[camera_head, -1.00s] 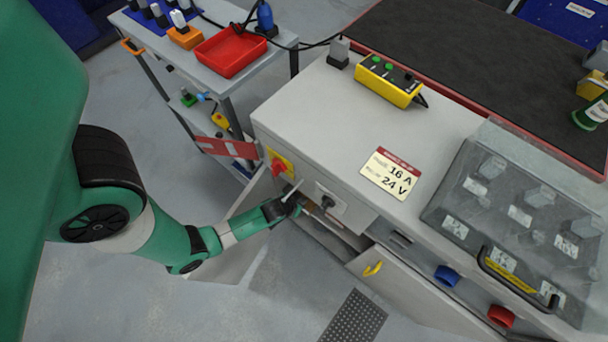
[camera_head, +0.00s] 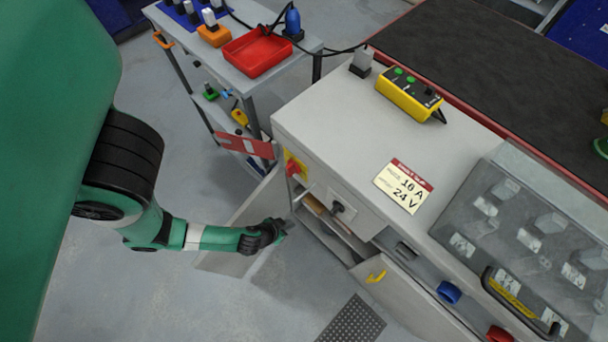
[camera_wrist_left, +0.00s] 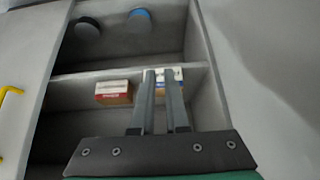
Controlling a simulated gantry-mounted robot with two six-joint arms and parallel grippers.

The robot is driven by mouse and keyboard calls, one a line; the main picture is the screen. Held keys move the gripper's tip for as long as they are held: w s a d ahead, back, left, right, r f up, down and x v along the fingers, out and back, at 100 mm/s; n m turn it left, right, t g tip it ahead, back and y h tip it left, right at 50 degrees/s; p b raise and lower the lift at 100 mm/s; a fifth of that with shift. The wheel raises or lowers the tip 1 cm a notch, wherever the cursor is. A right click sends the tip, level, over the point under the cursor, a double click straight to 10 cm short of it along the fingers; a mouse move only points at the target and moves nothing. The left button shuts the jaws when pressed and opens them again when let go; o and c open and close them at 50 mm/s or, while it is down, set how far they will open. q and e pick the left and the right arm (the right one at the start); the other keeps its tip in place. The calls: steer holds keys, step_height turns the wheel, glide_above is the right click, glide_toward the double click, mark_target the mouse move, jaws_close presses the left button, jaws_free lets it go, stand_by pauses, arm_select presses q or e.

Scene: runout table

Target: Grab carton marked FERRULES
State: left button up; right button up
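In the left wrist view, a red-and-white carton (camera_wrist_left: 114,93) sits in the lower compartment of an open cabinet. A second carton, white and blue with some yellow (camera_wrist_left: 175,75), sits right of it, partly hidden behind my fingers. The print on both is too small to read. My left gripper (camera_wrist_left: 157,74) points into the cabinet, with a narrow gap between its fingers and nothing seen held. In the head view my left gripper (camera_head: 280,227) is in front of the cabinet opening, by the open door. My right gripper is not in view.
The cabinet (camera_head: 320,110) has an open door (camera_head: 245,225) on the left and a yellow handle (camera_head: 376,277) on the right panel. A shelf edge (camera_wrist_left: 125,72) divides the compartments; two round items, one dark (camera_wrist_left: 87,28), one blue (camera_wrist_left: 140,15), are beyond it. A cart with a red tray (camera_head: 257,52) stands behind.

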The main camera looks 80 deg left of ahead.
mark_target(314, 204)
arm_select(q)
steer(key=o, duration=1.3)
steer(key=w+d+f+n+g+p, duration=0.1)
steer(key=w+d+n+g+p, duration=0.4)
steer(key=n, duration=1.1)
steer(key=shift+t, duration=0.6)
steer(key=w+a+b, duration=0.1)
steer(key=a, duration=0.2)
steer(key=w+a+b, duration=0.1)
steer(key=w+a, duration=0.1)
steer(key=a, duration=0.2)
steer(key=w+a+b, duration=0.1)
steer(key=a, duration=0.3)
steer(key=shift+w+f, duration=0.15)
steer(key=shift+f, duration=0.05)
steer(key=shift+w+a+r, duration=0.15)
steer(key=shift+a, duration=0.4)
steer(key=shift+f+b, duration=0.4)
steer(key=shift+b, duration=0.3)
steer(key=b+x, duration=0.4)
steer(key=shift+a+f+b, duration=0.1)
steer(key=shift+f+b, duration=0.1)
steer(key=shift+b, duration=0.2)
steer(key=shift+r, duration=0.15)
